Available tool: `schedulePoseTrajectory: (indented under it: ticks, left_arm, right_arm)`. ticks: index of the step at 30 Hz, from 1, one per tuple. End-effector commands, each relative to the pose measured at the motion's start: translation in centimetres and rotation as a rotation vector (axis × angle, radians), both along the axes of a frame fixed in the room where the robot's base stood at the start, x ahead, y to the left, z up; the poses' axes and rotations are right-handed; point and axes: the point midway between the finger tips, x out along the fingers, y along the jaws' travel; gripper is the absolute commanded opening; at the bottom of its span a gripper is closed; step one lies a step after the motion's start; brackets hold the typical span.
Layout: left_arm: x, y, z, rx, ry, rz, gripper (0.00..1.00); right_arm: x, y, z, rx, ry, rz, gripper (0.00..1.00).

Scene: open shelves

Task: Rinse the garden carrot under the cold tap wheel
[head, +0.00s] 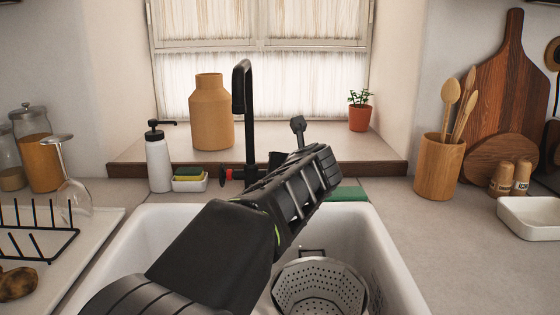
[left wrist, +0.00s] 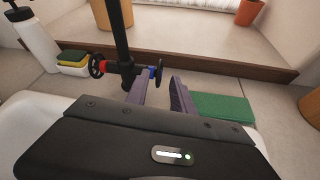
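The black tap (head: 244,100) rises behind the sink, and its post also shows in the left wrist view (left wrist: 120,35). Contact cannot be told. The carrot and my right gripper are not in view.
A perforated metal colander (head: 320,288) is in the white sink (head: 385,262). A soap bottle (head: 158,160) and a sponge dish (head: 190,181) stand left of the tap. A green cloth or pad (left wrist: 222,107) lies to the right. A dish rack (head: 38,258) is at the left.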

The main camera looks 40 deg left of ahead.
Motion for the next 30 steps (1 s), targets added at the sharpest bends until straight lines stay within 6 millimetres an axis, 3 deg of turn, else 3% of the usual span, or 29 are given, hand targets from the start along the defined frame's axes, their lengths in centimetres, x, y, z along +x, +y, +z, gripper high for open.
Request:
schedulePoseTrajectory:
  ticks: [14, 30]
  left_arm:
    - [0.6, 0.8, -0.4, 0.002, 0.003, 0.003, 0.29]
    - [4.3, 4.6, -2.4, 0.004, 0.001, 0.004, 0.29]
  right_arm:
    - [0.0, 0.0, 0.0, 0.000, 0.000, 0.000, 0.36]
    - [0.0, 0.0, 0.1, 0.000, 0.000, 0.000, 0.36]
